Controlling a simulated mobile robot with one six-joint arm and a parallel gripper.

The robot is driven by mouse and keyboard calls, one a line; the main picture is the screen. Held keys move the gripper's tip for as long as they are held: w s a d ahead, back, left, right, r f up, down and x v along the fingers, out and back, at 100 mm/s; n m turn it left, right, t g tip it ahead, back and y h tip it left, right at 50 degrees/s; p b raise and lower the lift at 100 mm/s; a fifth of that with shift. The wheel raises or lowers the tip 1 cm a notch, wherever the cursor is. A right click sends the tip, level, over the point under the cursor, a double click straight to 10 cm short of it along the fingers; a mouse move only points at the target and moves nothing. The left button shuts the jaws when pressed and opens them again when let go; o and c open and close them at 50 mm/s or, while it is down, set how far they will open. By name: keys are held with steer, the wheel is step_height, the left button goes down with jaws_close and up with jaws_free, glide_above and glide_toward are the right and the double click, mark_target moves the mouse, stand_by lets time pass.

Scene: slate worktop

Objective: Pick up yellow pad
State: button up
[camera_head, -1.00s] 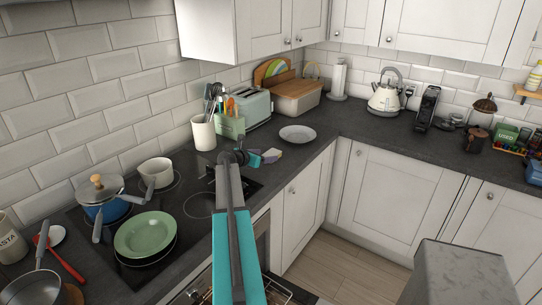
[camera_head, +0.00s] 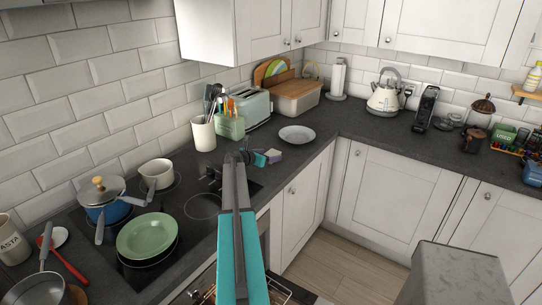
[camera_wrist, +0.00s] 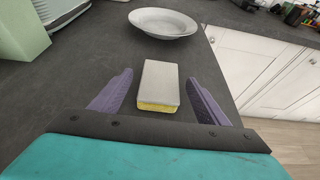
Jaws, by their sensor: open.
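The yellow pad (camera_wrist: 158,86) lies flat on the slate worktop in the wrist view, with a grey-white top and a yellow lower layer showing along its near edge. My gripper (camera_wrist: 160,80) is open, with one purple finger on each side of the pad. There is a visible gap between the pad and each finger. In the head view my gripper (camera_head: 268,157) is low over the worktop beside the hob, and it largely hides the pad.
A grey-white plate (camera_wrist: 163,22) lies just beyond the pad; it also shows in the head view (camera_head: 297,134). A green utensil holder (camera_head: 230,127) and a white crock (camera_head: 202,133) stand to the left. The worktop edge is close on the right.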

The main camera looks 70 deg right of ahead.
steer(key=shift+x, duration=1.05)
steer(key=c, duration=1.1)
steer(key=shift+r, duration=0.1)
steer(key=shift+r+b, duration=0.5)
steer(key=shift+r, duration=0.6)
steer(key=s+a+r+b, duration=0.1)
steer(key=s+a, duration=0.1)
steer(key=a, duration=0.2)
steer(key=s+a+b, duration=0.2)
steer(key=a, duration=0.3)
steer(key=s+a+r+b, duration=0.1)
steer(key=s+a, duration=0.2)
steer(key=a, duration=0.2)
steer(key=shift+s+a+r+b, duration=0.1)
steer(key=shift+a+r+b, duration=0.1)
steer(key=shift+r+b, duration=0.15)
